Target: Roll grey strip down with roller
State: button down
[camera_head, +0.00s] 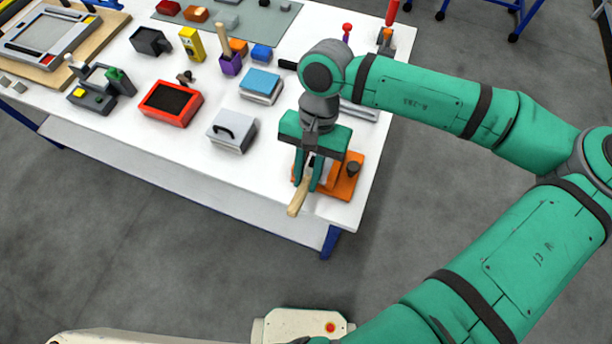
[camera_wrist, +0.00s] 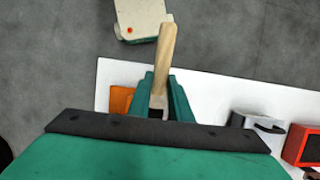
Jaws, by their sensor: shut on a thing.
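My gripper (camera_head: 306,184) is at the table's near right corner, pointing down, with its green fingers shut on a tool with a pale wooden handle (camera_head: 298,199), likely the roller. The handle sticks out past the fingers toward the table's near edge. In the wrist view the handle (camera_wrist: 166,50) rises from between the fingers (camera_wrist: 160,98); the tool's working end is hidden. An orange stand (camera_head: 350,180) with a dark knob is right beside the gripper. A long grey strip-like piece (camera_head: 364,111) lies behind my wrist, partly covered; I cannot tell if it is the task's strip.
Left of my gripper stand a grey box with a black handle (camera_head: 232,132), a blue-topped block (camera_head: 261,84) and a red tray (camera_head: 171,102). A purple holder (camera_head: 230,64) and yellow item (camera_head: 192,44) are farther back. The white table's front strip is clear.

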jog(key=shift+w+d, duration=0.3)
jog(key=shift+w, duration=0.65)
jog(key=shift+w+d, duration=0.3)
jog(key=shift+w, duration=0.6)
jog(key=shift+w+d, duration=0.3)
jog(key=shift+w, duration=0.65)
dwell(5.2)
